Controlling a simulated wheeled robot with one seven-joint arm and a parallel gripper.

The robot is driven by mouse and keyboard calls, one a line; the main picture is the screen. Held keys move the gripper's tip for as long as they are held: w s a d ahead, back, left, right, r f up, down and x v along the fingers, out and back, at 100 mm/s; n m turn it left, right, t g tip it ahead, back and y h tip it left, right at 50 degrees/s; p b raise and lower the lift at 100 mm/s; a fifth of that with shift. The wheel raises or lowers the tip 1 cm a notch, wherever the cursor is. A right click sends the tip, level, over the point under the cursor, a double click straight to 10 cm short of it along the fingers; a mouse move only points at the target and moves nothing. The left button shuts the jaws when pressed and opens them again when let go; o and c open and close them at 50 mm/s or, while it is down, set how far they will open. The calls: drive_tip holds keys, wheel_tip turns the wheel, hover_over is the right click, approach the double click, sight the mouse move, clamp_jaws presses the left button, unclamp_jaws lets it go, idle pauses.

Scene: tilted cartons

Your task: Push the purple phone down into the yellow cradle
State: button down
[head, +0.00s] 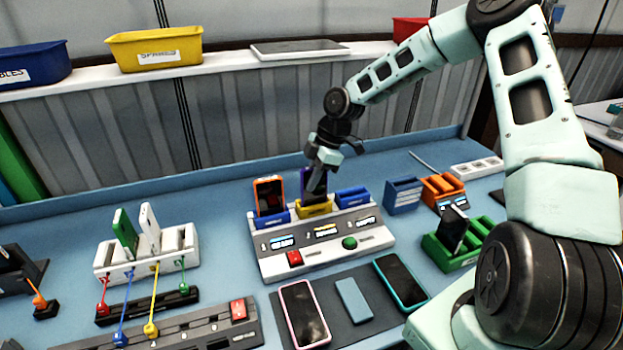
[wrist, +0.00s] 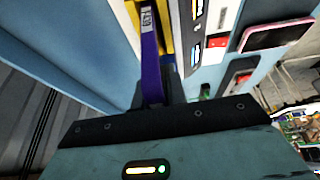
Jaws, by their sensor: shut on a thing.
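The purple phone (head: 304,178) stands upright at the yellow cradle (head: 314,211), the middle one of three on the white charging station (head: 325,245). My gripper (head: 318,190) is shut on the phone and hides much of it. In the wrist view the purple phone (wrist: 150,70) is a thin strip seen edge-on, running from the jaws toward the yellow cradle (wrist: 165,35). A white label shows near its far end. Whether its lower edge is fully seated cannot be told.
An orange phone (head: 269,193) stands in the blue cradle to the left; the right blue cradle (head: 352,197) looks empty. A dark mat (head: 335,322) with phones lies in front. A white rack (head: 147,257) stands left, and orange and green holders (head: 455,250) stand right.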

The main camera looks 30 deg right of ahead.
sight(307, 168)
drive_tip(key=shift+f, duration=0.45)
idle(0.4)
drive_tip(key=c, duration=0.9)
unclamp_jaws()
drive_tip(key=shift+c, duration=0.2)
drive_tip(key=shift+r+p, duration=2.95)
drive_tip(key=shift+r, duration=0.6)
